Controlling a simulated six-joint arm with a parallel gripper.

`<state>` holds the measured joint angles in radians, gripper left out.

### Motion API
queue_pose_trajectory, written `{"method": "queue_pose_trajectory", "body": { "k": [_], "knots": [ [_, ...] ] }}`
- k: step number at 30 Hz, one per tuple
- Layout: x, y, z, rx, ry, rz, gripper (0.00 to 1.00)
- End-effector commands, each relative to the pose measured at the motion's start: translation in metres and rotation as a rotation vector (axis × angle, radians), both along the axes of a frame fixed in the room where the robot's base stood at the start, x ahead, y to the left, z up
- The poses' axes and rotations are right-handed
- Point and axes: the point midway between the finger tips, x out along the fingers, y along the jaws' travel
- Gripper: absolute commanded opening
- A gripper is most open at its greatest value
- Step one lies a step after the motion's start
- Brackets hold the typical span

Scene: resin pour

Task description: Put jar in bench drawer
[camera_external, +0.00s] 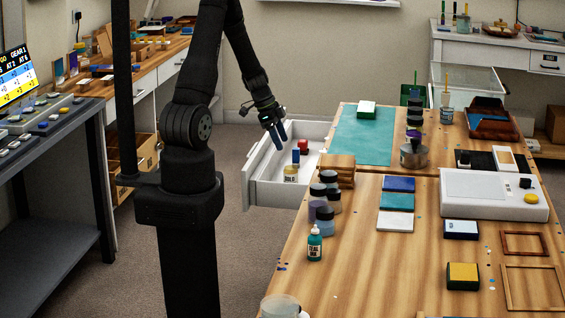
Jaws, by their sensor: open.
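The bench drawer (247,180) stands pulled out from the left side of the wooden bench. Inside it are a small jar with a pale label reading GOLD (291,174), a blue piece (296,156) and a red piece (303,146). My gripper (279,143) points down over the drawer, its blue fingers apart with nothing seen between them. Several dark-lidded jars stand on the bench's near left edge, among them a purple one (317,204) and a blue one (325,228). I cannot tell which jar the task means.
A wooden block stack (338,168) stands on the bench edge beside the drawer. A teal bottle (315,246) is in front of the jars. A clear container (280,304) is at the near edge.

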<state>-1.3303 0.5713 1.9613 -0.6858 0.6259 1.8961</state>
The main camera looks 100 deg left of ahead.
Motion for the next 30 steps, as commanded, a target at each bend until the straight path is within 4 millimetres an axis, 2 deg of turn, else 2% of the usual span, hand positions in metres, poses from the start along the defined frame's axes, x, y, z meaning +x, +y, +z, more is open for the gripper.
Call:
{"method": "queue_pose_trajectory", "body": {
  "k": [6, 13, 23, 30],
  "knots": [
    [-0.009, 0.000, 0.022, 0.002, -0.001, -0.001, 0.64],
    [-0.011, 0.000, 0.027, -0.001, 0.000, 0.000, 0.64],
    [-0.010, 0.000, 0.024, -0.001, 0.000, -0.002, 0.64],
    [0.000, -0.001, 0.000, -0.005, 0.000, -0.003, 0.64]
  ]
}}
